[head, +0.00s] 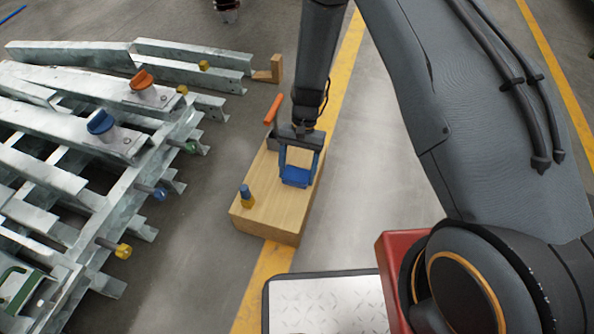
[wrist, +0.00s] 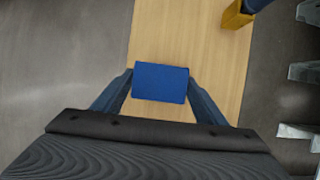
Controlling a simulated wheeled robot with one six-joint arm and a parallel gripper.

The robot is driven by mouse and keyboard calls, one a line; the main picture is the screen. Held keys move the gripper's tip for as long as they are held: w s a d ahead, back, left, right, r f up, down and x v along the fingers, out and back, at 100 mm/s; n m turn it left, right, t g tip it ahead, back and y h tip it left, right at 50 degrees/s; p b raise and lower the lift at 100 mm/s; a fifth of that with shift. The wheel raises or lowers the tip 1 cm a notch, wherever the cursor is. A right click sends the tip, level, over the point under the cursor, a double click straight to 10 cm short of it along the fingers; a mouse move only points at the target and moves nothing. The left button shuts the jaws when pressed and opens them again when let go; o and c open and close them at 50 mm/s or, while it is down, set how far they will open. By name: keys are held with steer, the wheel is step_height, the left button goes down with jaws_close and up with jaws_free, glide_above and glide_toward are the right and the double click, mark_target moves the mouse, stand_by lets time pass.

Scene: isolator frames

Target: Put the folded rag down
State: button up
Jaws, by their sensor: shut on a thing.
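The folded rag is a small blue rectangular pad (head: 295,177), and it also shows in the wrist view (wrist: 160,83). My gripper (head: 299,168) is shut on it, with one finger at each side. The rag is over the top of a long pale wooden block or bench (head: 272,222), which also fills the middle of the wrist view (wrist: 190,35). I cannot tell whether the rag touches the wood.
A small yellow and blue bottle-like item (head: 247,197) stands on the wood's near left part. An orange-handled tool (head: 273,108) is at its far end. Galvanised steel frames (head: 60,130) with coloured knobs fill the left. Bare floor (head: 372,170) lies right of the wood.

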steer(key=o, duration=1)
steer(key=p+v, duration=0.5)
steer(key=v, duration=0.7)
step_height(320, 180, up, 13)
steer(key=n+t, duration=0.1)
steer(key=n, duration=0.1)
glide_above(287, 169)
steer(key=s+a+r+n+t, duration=0.25)
steer(key=s+r+n, duration=0.25)
steer(key=s+r, duration=1.15)
steer(key=s+d+r+n, duration=0.2)
steer(key=s+r, duration=0.2)
steer(key=s, duration=0.4)
steer(key=shift+s+r+n+t, duration=0.2)
steer(key=shift+r+n+t, duration=0.2)
steer(key=shift+t, duration=0.05)
